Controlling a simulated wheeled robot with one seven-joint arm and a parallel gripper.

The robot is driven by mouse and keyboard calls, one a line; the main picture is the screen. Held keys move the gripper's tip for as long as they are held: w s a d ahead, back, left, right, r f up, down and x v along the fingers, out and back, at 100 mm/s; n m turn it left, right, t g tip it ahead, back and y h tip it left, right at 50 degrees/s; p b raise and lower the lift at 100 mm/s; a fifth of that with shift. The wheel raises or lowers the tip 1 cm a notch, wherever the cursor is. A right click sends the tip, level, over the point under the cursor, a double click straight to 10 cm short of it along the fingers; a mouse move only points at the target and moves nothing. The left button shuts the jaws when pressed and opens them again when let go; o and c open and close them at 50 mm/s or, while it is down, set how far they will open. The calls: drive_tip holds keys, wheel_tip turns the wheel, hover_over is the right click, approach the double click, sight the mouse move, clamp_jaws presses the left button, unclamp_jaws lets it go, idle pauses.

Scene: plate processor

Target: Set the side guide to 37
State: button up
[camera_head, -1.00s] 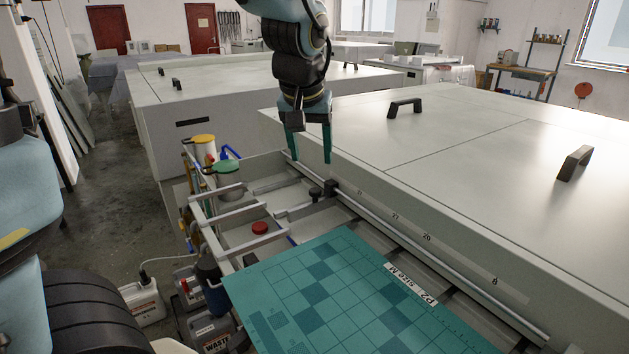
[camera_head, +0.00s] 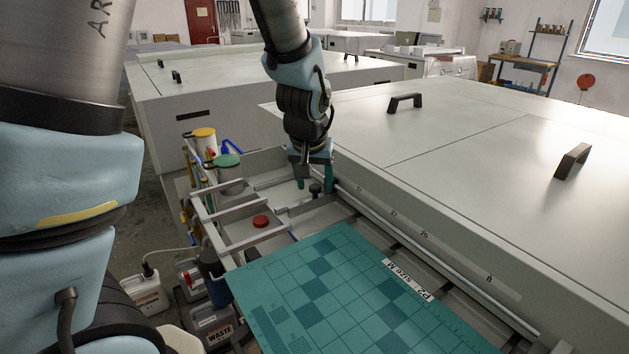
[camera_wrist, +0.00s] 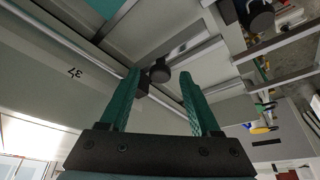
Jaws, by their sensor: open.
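The side guide is a bar (camera_head: 298,209) with a dark clamp and round black knob (camera_head: 315,189) on the long rail (camera_head: 400,240). My gripper (camera_head: 315,186) is lowered at the knob, with its teal fingers apart. In the wrist view, the knob (camera_wrist: 160,71) appears between the open fingertips (camera_wrist: 159,74), with gaps on both sides; contact is not visible. The printed mark 37 (camera_wrist: 72,72) lies on the panel left of the clamp in that view. The exact guide reading cannot be told. A teal plate (camera_head: 350,290) labelled "P2 Size M" lies in front of the guide.
The machine's pale housing (camera_head: 470,140) rises behind the rail, with a printed scale showing 20 (camera_head: 424,234) and 8 (camera_head: 489,279). A red cap (camera_head: 260,221) sits by the left frame. Bottles, including a waste container (camera_head: 213,328), stand below left.

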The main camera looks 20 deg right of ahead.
drive_tip(key=shift+c, duration=0.2)
clamp_jaws()
idle(1.1)
